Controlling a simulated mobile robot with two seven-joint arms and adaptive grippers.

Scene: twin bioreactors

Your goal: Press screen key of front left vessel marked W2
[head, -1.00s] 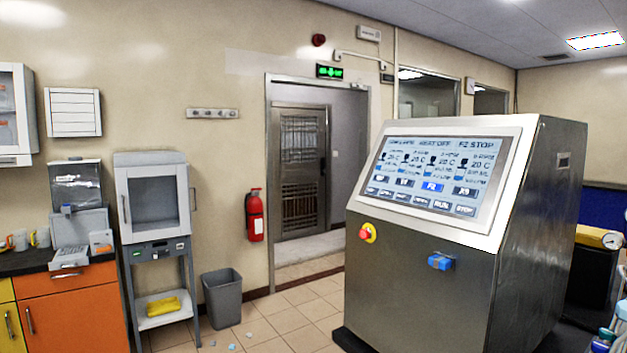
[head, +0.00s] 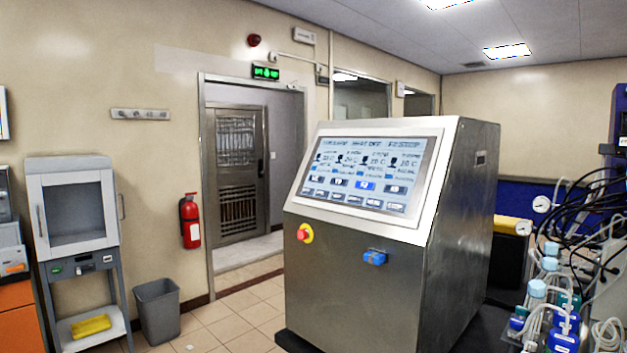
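A steel control cabinet (head: 390,270) stands right of centre in the head view. Its slanted touch screen (head: 365,172) shows several vessel columns with readings. Below them is a row of keys, one of them a highlighted blue key (head: 365,186) and the others dark, with a further row of keys at the bottom. The key lettering is too small to read surely, so I cannot tell which is W2. Neither of my grippers is in view.
A red stop button (head: 304,233) and a blue part (head: 375,257) sit on the cabinet front. Tubed vessels with blue caps (head: 550,265) stand at the right. A grey bin (head: 158,310) and a white cabinet (head: 75,213) stand at the left. Tiled floor lies clear before the doorway.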

